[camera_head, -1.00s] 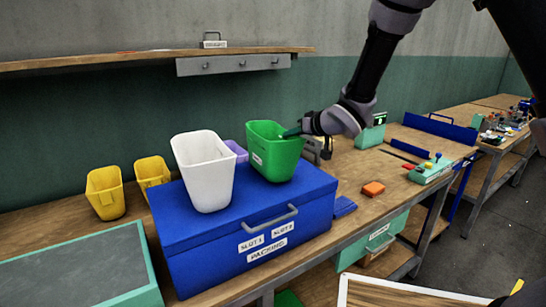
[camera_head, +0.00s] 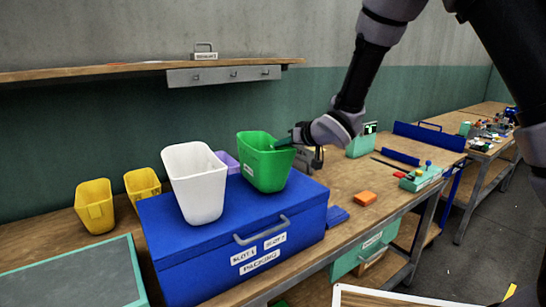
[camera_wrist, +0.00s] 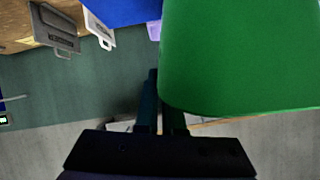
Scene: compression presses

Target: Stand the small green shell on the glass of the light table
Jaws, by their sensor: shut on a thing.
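The green shell (camera_head: 262,170) is an open-topped, tapered bin, upright at the right end of the blue packing box's lid. I cannot tell if it touches the lid. My gripper (camera_head: 284,143) is shut on its upper right rim. In the wrist view the green shell (camera_wrist: 240,60) fills the upper right, beside my gripper's dark fingers (camera_wrist: 163,108). What looks like the light table (camera_head: 70,275), a grey pane in a mint-green frame, lies at the lower left, partly out of view. Its visible glass is bare.
A taller white shell (camera_head: 198,185) stands on the blue packing box (camera_head: 230,220), left of the green one, with a purple one (camera_head: 229,163) behind. Two yellow bins (camera_head: 95,206) stand behind the light table. An orange block (camera_head: 365,198) lies right of the box. A shelf (camera_head: 120,72) runs above.

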